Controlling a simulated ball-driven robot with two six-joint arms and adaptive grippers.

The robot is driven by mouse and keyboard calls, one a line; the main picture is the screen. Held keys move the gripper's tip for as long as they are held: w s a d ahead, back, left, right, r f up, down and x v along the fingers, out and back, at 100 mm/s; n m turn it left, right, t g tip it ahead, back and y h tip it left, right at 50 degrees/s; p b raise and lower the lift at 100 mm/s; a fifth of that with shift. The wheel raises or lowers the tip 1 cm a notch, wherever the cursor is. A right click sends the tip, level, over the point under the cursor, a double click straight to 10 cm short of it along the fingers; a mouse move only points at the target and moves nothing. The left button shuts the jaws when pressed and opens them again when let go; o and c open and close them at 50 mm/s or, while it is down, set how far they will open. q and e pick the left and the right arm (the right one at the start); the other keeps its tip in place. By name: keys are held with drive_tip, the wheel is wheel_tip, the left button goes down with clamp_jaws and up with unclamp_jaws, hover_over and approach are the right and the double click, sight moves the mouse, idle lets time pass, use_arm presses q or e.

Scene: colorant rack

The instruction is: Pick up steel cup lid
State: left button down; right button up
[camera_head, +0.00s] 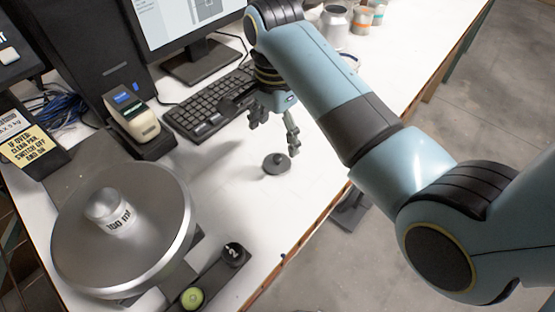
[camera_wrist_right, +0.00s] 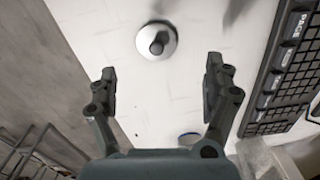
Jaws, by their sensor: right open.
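The steel cup lid (camera_head: 276,163) is a small grey disc with a dark knob on top. It lies flat on the white table, right of the keyboard. My right gripper (camera_head: 275,135) is open and empty, with its fingers pointing down above the table just behind the lid. In the right wrist view the lid (camera_wrist_right: 168,47) sits beyond the fingertips of the right gripper (camera_wrist_right: 160,80), about centred between them and apart from both. A steel cup (camera_head: 105,208) with a printed volume label stands on the round metal scale pan (camera_head: 155,255). My left gripper is not in view.
A black keyboard (camera_head: 205,105) lies close to the left of the right gripper. A handheld device in its dock (camera_head: 135,118) and a monitor stand behind. Several cans (camera_head: 335,25) stand at the far end. The table's right edge (camera_head: 325,212) is near the lid.

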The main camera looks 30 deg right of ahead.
sight(278, 157)
wheel_tip(278, 157, down, 3)
drive_tip(key=shift+r, duration=0.1)
drive_tip(key=f, duration=0.2)
drive_tip(key=f+p, duration=0.1)
drive_tip(key=f, duration=0.2)
drive_tip(key=shift+s+d, duration=0.2)
drive_tip(key=c, duration=1.2)
drive_tip(key=shift+c, duration=0.2)
